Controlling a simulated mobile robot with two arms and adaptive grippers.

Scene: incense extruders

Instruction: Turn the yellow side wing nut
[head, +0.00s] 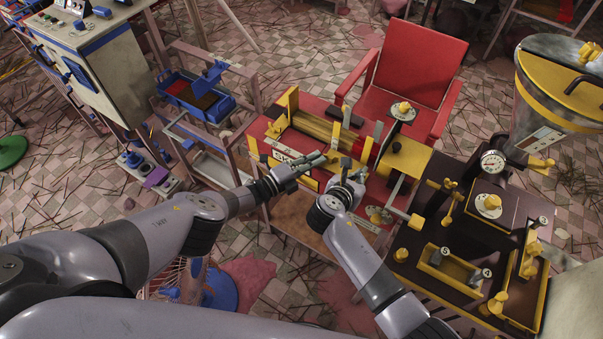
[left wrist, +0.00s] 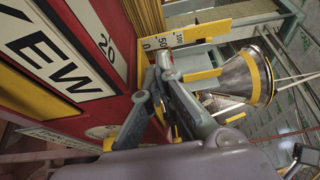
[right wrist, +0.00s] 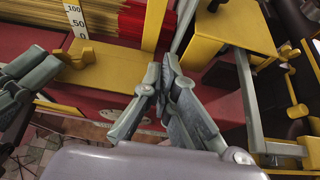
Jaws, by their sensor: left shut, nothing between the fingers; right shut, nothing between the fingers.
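A yellow piece shaped like a wing nut (right wrist: 76,57) shows at the left of the right wrist view, against a yellow plate (right wrist: 115,68) on the red extruder. I cannot tell for sure that it is the side wing nut, and I cannot make it out in the head view. My left gripper (head: 318,157) is shut and empty in front of the extruder. In the left wrist view its fingers (left wrist: 158,72) are close together beside the red side panel. My right gripper (head: 347,170) is shut and empty to its right, with its fingers (right wrist: 160,72) pointing towards the extruder.
A red chair (head: 420,67) stands behind the extruder. A dark table (head: 415,262) at the right holds yellow fittings, a gauge (head: 493,161) and a large metal hopper (head: 540,115). A blue tray (head: 222,105) sits on a rack at the left. Grey bars project near my right gripper.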

